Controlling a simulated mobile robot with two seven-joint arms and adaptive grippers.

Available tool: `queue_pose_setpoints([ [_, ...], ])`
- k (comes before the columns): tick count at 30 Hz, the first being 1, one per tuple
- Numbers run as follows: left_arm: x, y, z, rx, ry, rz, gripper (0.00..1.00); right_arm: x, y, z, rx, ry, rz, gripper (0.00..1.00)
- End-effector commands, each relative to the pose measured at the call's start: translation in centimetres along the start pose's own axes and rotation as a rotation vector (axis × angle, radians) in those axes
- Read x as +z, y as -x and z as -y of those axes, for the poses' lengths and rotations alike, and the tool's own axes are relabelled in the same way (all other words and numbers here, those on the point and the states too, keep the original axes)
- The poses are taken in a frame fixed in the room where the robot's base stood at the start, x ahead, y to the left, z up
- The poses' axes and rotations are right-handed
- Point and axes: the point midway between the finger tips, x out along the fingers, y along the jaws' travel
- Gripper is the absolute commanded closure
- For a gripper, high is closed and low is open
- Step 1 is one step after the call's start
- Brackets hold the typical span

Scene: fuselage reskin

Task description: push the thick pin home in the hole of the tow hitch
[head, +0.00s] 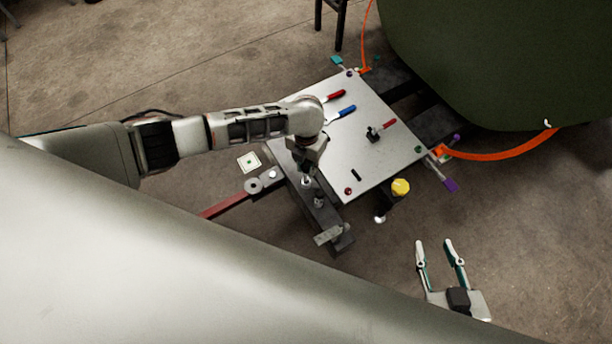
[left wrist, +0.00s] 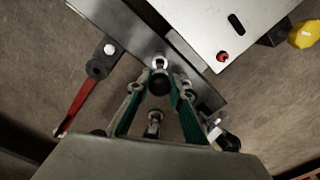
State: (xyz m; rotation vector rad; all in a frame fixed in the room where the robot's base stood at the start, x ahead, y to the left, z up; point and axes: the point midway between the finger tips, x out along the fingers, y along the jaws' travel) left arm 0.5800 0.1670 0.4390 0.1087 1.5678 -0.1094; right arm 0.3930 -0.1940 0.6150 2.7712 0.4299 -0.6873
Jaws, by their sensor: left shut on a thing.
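My left gripper (head: 306,178) is over the dark steel bar of the tow hitch (head: 325,217), beside the plate edge. In the left wrist view its green-lined fingers (left wrist: 160,88) are shut on a thick pin with a dark round body (left wrist: 159,83). A pale ring shows just beyond it. The fingers and pin hide the hole, so I cannot tell how deep the pin sits. A second upright metal peg (head: 318,203) stands nearer on the bar. It also shows in the left wrist view (left wrist: 153,124). My right gripper (head: 434,246) is open and empty, away from the hitch at lower right.
A red bar (head: 222,207) with a dark round eye joins the hitch's left side. The pale plate (head: 352,135) carries red-handled and blue-handled tools. An orange strap (head: 500,153) and green body lie right. Floor around my right gripper is clear.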

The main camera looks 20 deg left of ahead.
Motion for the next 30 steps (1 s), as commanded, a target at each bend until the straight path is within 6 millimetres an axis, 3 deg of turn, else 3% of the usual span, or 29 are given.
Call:
queue_pose_setpoints([
  [20,0.0,1.2,0.0,0.0,0.0,0.001,1.0,-1.4,0.2,-0.4,0.007,0.005,-0.02,0.66],
  [30,0.2,3.1,0.0,0.0,0.0,0.004,1.0,-3.6,0.5,-1.1,0.018,0.013,-0.052,0.66],
])
